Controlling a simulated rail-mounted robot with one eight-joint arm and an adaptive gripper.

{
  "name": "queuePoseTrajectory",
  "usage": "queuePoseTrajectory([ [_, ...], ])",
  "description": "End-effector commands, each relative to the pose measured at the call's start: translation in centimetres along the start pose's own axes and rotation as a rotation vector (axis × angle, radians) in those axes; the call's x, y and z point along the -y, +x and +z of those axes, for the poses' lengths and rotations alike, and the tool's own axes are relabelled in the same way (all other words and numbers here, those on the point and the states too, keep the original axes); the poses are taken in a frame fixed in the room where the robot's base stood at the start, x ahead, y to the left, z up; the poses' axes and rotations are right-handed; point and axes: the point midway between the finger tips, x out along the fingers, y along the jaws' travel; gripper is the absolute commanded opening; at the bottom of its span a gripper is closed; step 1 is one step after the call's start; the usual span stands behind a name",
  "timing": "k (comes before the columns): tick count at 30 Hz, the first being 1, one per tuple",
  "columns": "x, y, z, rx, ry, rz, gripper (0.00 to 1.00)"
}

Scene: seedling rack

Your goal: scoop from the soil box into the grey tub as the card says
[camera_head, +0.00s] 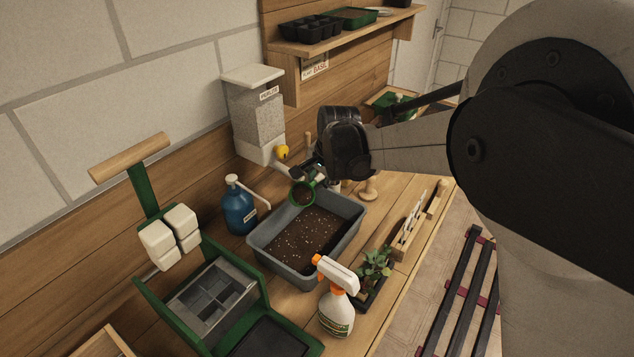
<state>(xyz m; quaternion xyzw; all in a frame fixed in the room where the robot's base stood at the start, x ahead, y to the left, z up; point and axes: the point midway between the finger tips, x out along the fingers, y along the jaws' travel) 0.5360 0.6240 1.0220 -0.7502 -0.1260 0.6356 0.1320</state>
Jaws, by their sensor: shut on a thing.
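The grey tub (262,262) stands on the bench, with brown soil flecked with white specks in it. My gripper (314,173) is shut on a green scoop (294,201), whose round mouth shows just above the tub's far end. The inside of the scoop looks dark brown, but I cannot tell how much it holds. The card (315,67) hangs under the shelf; only "BASIL" reads clearly on it. A green-rimmed box (383,97), perhaps the soil box, is partly hidden behind my arm at the back right.
A perlite dispenser (252,120) with a yellow knob (282,151) hangs on the wall behind the tub. A blue bottle (238,208) stands left of the tub, a spray bottle (336,305) in front. A green press (212,255) is at left. Seedlings (375,262) stand right.

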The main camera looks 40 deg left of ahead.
Motion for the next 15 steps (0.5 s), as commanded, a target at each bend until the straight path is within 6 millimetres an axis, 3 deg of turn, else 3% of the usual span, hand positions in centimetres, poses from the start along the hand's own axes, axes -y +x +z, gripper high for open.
queuePoseTrajectory([
  [15, -0.8, -0.9, 0.6, -0.094, -0.07, -0.494, 0.0],
])
